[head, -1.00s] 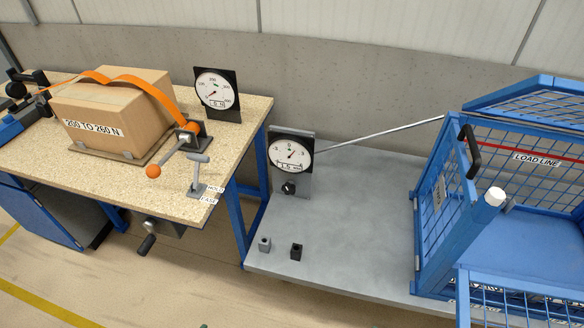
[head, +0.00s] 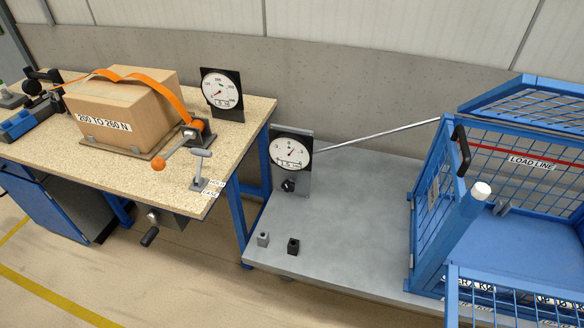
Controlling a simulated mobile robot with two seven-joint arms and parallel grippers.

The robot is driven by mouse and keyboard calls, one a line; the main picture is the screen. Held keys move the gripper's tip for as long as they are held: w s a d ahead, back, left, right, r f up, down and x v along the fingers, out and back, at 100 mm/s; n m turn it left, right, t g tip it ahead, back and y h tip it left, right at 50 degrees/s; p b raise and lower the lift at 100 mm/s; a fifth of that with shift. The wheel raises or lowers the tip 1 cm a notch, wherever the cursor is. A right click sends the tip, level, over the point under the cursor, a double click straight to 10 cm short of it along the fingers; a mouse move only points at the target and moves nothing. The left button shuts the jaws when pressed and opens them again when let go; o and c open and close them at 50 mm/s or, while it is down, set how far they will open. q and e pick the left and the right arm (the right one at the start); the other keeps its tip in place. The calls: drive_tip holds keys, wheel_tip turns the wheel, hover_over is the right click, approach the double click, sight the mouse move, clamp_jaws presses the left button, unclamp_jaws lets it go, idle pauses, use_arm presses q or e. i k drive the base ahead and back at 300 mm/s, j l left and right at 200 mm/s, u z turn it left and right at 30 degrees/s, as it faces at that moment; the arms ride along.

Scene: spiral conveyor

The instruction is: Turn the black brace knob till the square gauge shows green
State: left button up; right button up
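A black knob (head: 288,185) sits low on a grey upright plate, below a round white dial on a dark square backing, the gauge (head: 291,151). Its needle points up and to the right; its small readout is too small to read surely, and I see no clear green on it. A thin metal rod (head: 380,133) runs from beside this gauge to the blue cage. A second dial on a black square plate (head: 221,94) stands on the workbench. Neither of my grippers is in view, and nothing touches the knob.
The blue mesh cage (head: 465,215) stands right on the grey platform (head: 350,225). The bench (head: 130,175) holds a strapped cardboard box (head: 120,110) and an orange-knobbed lever (head: 158,165).

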sight(287, 186)
drive_tip(key=i+z, duration=0.15)
drive_tip(key=z, duration=0.2)
drive_tip(key=i+j+z, duration=0.1)
drive_tip(key=z, duration=0.25)
drive_tip(key=i+j+z, duration=0.1)
drive_tip(key=i+z, duration=0.2)
drive_tip(key=k, duration=0.05)
